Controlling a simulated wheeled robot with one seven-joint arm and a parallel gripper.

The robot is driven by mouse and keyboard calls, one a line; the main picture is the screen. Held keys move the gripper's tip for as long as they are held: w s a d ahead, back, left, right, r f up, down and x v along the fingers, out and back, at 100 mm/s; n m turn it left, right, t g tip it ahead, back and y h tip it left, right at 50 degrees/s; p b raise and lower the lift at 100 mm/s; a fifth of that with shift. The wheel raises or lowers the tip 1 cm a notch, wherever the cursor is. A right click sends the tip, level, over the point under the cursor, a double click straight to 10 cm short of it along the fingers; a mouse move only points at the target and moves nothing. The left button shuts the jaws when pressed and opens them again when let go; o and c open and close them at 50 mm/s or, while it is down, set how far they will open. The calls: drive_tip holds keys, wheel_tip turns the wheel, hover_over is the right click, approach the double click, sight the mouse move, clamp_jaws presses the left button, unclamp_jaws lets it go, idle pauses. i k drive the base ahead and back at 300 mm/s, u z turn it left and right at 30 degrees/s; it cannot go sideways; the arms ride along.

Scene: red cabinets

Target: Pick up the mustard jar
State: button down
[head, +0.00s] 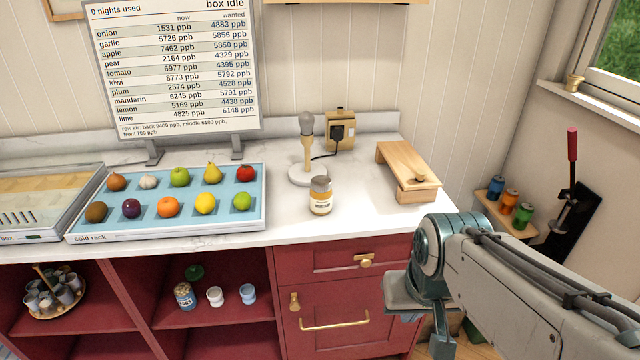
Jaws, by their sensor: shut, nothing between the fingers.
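The mustard jar (320,197) is a small glass jar with a grey lid, a yellowish band and a pale label. It stands upright on the white marble counter, near the front edge and just in front of the lamp's base. My gripper (415,318) is at the lower right, in front of the red drawers and below the counter top. It is shut and empty, apart from the jar, to its right and lower. My arm partly hides the gripper and its fingertips are hard to make out.
A wooden stand (408,165) is to the right. A blue cold rack (240,222) of fruit and vegetables is to the left. Bare counter surrounds the jar's front and right.

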sight(321, 203)
drive_tip(key=k, duration=0.6)
drive_tip(key=u, duration=0.35)
drive_tip(key=i, duration=1.5)
drive_tip(key=z, duration=0.65)
